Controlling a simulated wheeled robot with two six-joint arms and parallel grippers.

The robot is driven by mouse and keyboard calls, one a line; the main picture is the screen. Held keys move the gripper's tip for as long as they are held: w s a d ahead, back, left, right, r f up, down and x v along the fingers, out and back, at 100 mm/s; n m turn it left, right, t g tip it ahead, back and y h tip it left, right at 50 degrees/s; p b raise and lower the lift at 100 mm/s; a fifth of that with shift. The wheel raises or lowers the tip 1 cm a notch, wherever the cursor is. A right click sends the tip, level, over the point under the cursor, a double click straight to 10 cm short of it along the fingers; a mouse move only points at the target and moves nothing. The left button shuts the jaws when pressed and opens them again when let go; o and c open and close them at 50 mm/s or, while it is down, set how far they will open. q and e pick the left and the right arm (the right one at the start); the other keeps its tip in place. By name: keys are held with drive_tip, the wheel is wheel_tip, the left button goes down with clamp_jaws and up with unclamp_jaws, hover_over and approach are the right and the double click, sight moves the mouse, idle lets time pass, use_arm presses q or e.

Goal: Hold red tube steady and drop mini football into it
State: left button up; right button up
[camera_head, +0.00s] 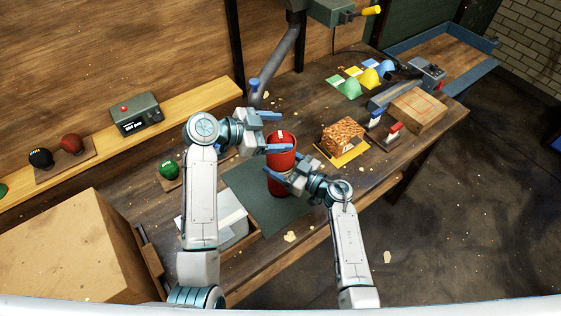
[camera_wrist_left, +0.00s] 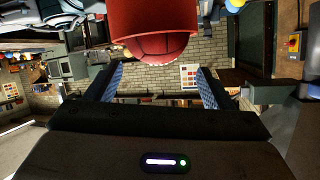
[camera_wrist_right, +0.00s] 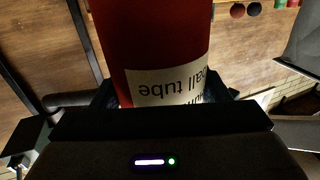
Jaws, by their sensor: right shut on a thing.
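The red tube (camera_head: 281,160) stands upright on a dark green mat (camera_head: 240,180). Its pale label with "ball tube" lettering shows upside down in the right wrist view (camera_wrist_right: 165,85). My right gripper (camera_head: 281,178) is shut around the tube's lower half. My left gripper (camera_head: 277,132) is open and empty beside the tube's top; its spread fingers show in the left wrist view (camera_wrist_left: 160,88). A rounded reddish thing with dark seams (camera_wrist_left: 157,48) shows in the tube's mouth there, likely the mini football, mostly hidden by the tube wall.
A black ball (camera_head: 41,158) and a dark red ball (camera_head: 71,143) sit on the back ledge; a green ball (camera_head: 168,170) is left of the mat. A textured brown block (camera_head: 343,136) on yellow and a wooden block (camera_head: 417,109) stand to the right. A large carton (camera_head: 75,250) fills the front left.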

sight(277, 136)
use_arm(q)
drive_tip(key=shift+o, duration=0.3)
wheel_tip(277, 136, up, 10)
idle(0.4)
use_arm(e)
drive_tip(key=o, duration=1.4)
drive_tip(key=shift+c, duration=0.2)
drive_tip(key=v, duration=1.2)
use_arm(q)
drive_tip(key=shift+f, duration=0.1)
use_arm(e)
drive_tip(key=shift+s+d, duration=0.1)
